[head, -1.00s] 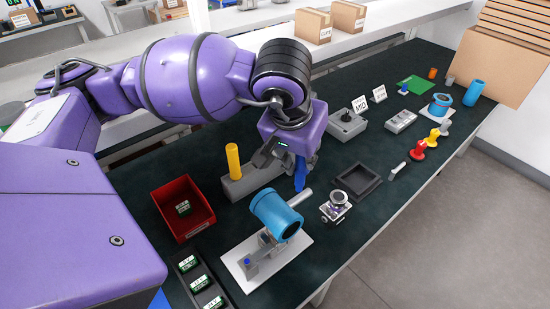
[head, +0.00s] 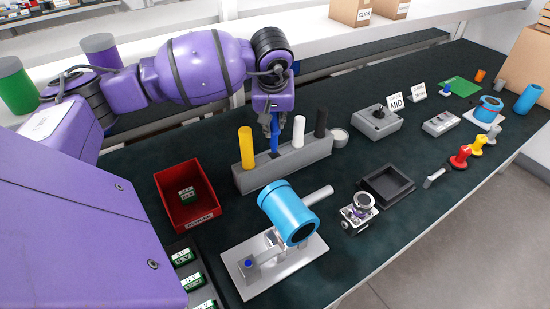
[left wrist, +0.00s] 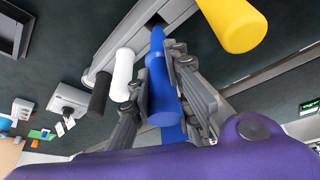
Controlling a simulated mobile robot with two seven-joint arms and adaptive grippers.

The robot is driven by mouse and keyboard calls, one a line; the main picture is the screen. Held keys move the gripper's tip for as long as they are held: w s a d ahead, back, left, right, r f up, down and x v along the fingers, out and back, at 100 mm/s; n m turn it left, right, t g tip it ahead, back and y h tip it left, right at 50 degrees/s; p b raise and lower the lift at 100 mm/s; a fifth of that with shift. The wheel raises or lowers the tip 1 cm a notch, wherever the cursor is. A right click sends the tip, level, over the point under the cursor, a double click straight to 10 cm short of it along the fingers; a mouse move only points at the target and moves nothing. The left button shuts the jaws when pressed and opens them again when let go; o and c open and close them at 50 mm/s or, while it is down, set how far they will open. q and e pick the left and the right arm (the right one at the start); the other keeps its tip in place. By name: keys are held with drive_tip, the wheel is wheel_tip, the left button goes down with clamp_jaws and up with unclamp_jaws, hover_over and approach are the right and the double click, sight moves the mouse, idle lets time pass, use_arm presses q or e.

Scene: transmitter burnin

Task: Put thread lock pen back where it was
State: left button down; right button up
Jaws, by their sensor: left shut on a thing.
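The thread lock pen is a blue pen (head: 274,143), upright between my left gripper's fingers (head: 271,128). The gripper is shut on it above the long grey rack (head: 285,172). The pen's lower end is at the rack's top, between the yellow pen (head: 246,147) and the white pen (head: 298,132). In the left wrist view the blue pen (left wrist: 160,92) lies between both fingers (left wrist: 162,90), its far end lined up with a dark slot in the rack (left wrist: 107,55). How deep it sits in the slot I cannot tell. My right gripper is not in view.
A black pen (head: 320,124) stands at the rack's right end. A red bin (head: 207,208) is to the left. A blue cylinder on a white-plated fixture (head: 279,210) stands in front of the rack. An empty dark tray (head: 387,186) lies to the right, with a grey joystick box (head: 376,123) behind.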

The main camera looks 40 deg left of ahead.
sight(275, 140)
use_arm(q)
drive_tip(key=shift+f, duration=4.25)
drive_tip(key=c, duration=1.6)
unclamp_jaws()
drive_tip(key=shift+r, duration=0.15)
drive_tip(key=shift+r+p, duration=0.35)
drive_tip(key=shift+p, duration=0.05)
drive_tip(key=v, duration=1.1)
drive_tip(key=shift+s+d+r, duration=0.1)
drive_tip(key=shift+s+r, duration=0.1)
drive_tip(key=shift+r, duration=0.1)
